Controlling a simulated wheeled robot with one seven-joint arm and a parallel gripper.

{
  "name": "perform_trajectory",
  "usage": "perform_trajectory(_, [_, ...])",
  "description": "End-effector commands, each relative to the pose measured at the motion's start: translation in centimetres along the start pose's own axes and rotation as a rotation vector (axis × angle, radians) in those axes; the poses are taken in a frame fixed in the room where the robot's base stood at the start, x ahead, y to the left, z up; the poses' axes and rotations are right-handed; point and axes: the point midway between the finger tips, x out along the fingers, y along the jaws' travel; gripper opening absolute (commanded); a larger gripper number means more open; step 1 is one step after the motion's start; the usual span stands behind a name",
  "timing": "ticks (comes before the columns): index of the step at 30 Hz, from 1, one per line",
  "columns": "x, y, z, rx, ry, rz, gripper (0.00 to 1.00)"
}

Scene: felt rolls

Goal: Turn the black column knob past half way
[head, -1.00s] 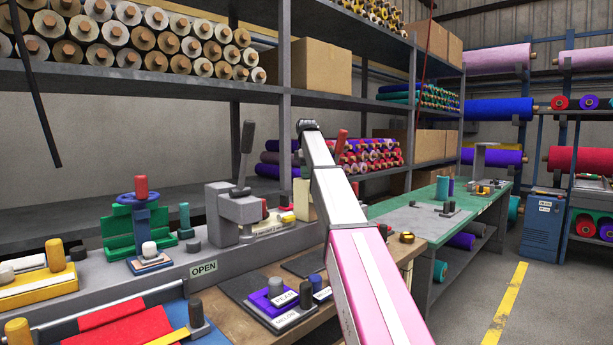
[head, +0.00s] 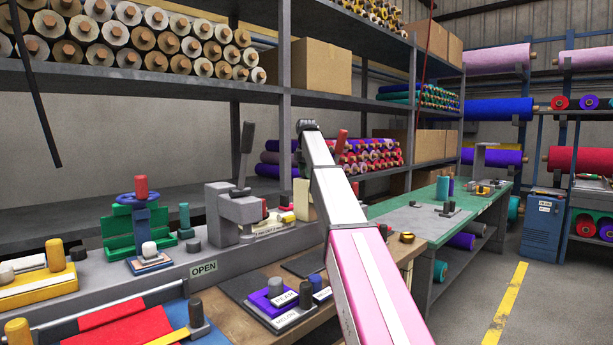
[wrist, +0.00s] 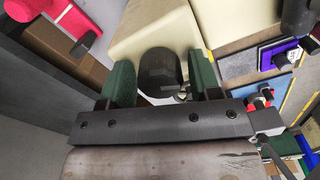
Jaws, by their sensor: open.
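The black column knob (wrist: 159,66) shows in the wrist view as a dark faceted knob against a cream body (wrist: 146,28). My gripper (wrist: 164,78) is open, with one green finger on each side of the knob. The knob stands between the fingers. Narrow gaps seem to show beside it, and I cannot tell whether either finger touches it. In the head view my arm crosses the bench, and both my gripper and the knob are hidden there.
A grey bench fixture with an OPEN label (head: 203,268) runs along the left. A grey lever unit (head: 238,212) stands left of my arm. A purple block with a grey knob (head: 275,288) lies in front. A green-topped table (head: 408,222) is to the right.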

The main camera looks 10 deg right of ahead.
Motion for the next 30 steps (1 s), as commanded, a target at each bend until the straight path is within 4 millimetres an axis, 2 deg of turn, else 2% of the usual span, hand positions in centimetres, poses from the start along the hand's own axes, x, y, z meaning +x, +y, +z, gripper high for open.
perform_trajectory(7, [0.0,0.0,0.0,-0.058,0.0,0.0,0.57])
perform_trajectory(15, [0.0,0.0,0.0,-0.357,0.0,0.0,0.57])
perform_trajectory(21, [0.0,0.0,0.0,-0.508,0.0,0.0,0.57])
perform_trajectory(30, [0.0,0.0,0.0,-0.523,0.0,0.0,0.57])
